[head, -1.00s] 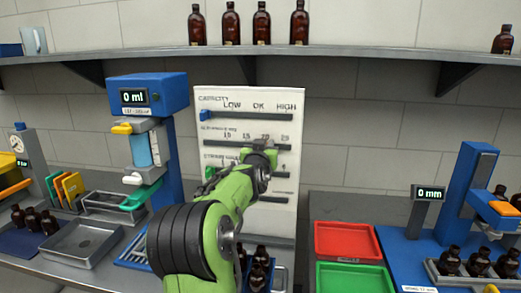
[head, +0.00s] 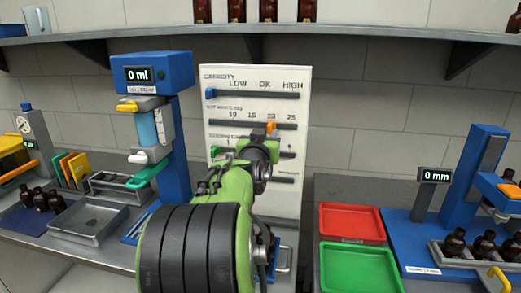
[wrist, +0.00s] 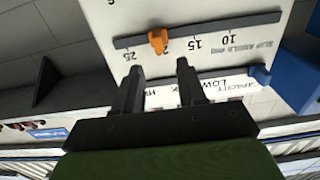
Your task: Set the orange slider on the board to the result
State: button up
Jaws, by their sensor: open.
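The orange slider (head: 271,128) is on the second row of the white board (head: 217,120), close to the 20 label. In the wrist view, which is turned upside down, the orange slider (wrist: 157,41) sits on its dark track between 25 and 15. My gripper (wrist: 160,66) is open, its two fingers pointing at the board with the slider just beyond the tips, roughly in line with the gap. The fingers are not around it. In the head view my arm hides the fingers and part of the lower rows.
A blue slider (head: 210,94) is at the left of the top capacity row, and a green slider (head: 215,151) at the left of the third. A blue dispenser (head: 150,73) reads 0 ml; a gauge display (head: 436,176) reads 0 mm. Red (head: 351,222) and green (head: 358,268) trays lie right.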

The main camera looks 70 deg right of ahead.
jog(key=s+a, duration=0.1)
jog(key=a, duration=0.6)
jog(key=shift+s, duration=0.1)
jog(key=shift+a, duration=0.1)
